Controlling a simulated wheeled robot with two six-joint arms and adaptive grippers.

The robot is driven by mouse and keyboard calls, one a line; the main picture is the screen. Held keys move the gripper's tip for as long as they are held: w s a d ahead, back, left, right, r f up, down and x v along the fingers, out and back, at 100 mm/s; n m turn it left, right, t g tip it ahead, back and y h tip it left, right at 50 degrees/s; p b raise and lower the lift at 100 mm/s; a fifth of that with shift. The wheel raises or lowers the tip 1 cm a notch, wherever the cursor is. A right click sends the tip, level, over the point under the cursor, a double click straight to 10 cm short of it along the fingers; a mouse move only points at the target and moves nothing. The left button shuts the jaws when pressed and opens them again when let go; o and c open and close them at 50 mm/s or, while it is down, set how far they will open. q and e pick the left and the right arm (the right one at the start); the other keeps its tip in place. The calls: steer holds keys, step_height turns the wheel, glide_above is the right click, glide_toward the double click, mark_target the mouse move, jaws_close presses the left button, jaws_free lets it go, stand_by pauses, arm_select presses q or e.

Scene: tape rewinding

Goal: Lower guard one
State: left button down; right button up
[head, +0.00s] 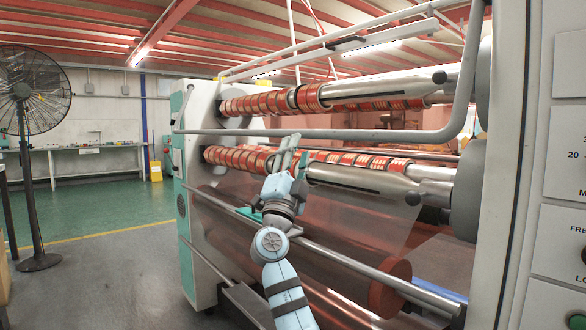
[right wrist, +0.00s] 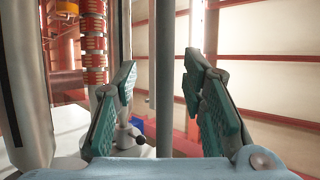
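The guard appears to be the long grey bar (head: 375,134) running across the front of the rewinding machine and curving upward at its right end. It is raised, level with the gap between the upper and lower roll shafts. My right gripper (head: 289,148) reaches up to just below this bar in the head view. In the right wrist view, my right gripper (right wrist: 160,95) is open, its teal finger pads apart. A grey bar (right wrist: 164,70), apparently the guard, runs between the fingers; I see no pad touching it. My left gripper is not in view.
Red tape rolls sit on the upper shaft (head: 390,84) and lower shaft (head: 365,178), close behind my right gripper. A lower rail (head: 350,264) crosses beside my right arm. A control panel (head: 560,170) stands at right. A fan (head: 30,95) stands left; the floor there is clear.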

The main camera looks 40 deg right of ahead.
steer(key=v, duration=0.6)
steer(key=shift+a+f, duration=0.1)
steer(key=shift+a, duration=0.05)
